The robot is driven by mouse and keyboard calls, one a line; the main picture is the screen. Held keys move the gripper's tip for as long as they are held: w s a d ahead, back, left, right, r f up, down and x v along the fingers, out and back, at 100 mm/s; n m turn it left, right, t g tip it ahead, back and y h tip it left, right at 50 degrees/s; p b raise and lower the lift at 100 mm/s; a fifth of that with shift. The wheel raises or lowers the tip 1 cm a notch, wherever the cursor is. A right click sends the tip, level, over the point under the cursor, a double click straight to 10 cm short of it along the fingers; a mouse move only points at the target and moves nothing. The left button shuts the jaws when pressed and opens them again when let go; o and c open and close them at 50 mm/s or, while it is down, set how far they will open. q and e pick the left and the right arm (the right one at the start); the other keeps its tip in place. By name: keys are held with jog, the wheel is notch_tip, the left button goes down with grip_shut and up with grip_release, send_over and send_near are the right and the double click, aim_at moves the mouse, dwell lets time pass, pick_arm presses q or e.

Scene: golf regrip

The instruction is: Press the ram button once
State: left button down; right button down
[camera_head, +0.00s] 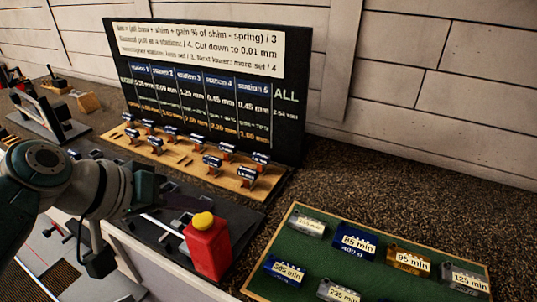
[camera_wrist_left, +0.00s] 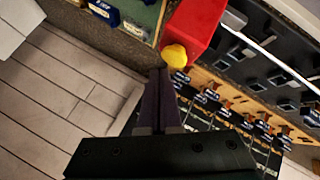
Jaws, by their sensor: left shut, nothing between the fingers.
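The ram button looks like a yellow dome (camera_head: 203,220) on top of an upright red block (camera_head: 208,249). The block stands at the right end of a dark bench fixture. My left gripper (camera_head: 187,204) reaches in from the left with its dark fingers shut and empty, close beside the yellow dome. In the left wrist view, the shut fingertips (camera_wrist_left: 161,73) lie right by the yellow dome (camera_wrist_left: 175,56) on the red block (camera_wrist_left: 193,28). I cannot tell whether they touch it. My right gripper is not in view.
A green tray (camera_head: 258,283) with several labelled blocks lies to the right of the red block. A wooden rack (camera_head: 262,188) of several small clamps stands behind, below a black station board (camera_head: 292,125). A silver rod (camera_head: 160,225) runs up to the red block.

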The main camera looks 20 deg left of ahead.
aim_at(197, 224)
pick_arm(q)
jog(key=shift+f, duration=0.1)
dwell(0.7)
jog(key=shift+f, duration=0.35)
jog(key=shift+f+b, duration=0.6)
jog(key=shift+b, duration=0.1)
dwell(0.6)
jog(key=shift+r, duration=0.1)
jog(key=shift+r+p, duration=0.95)
jog(key=shift+p, duration=0.2)
notch_tip(197, 224, up, 5)
jog(key=p, duration=0.5)
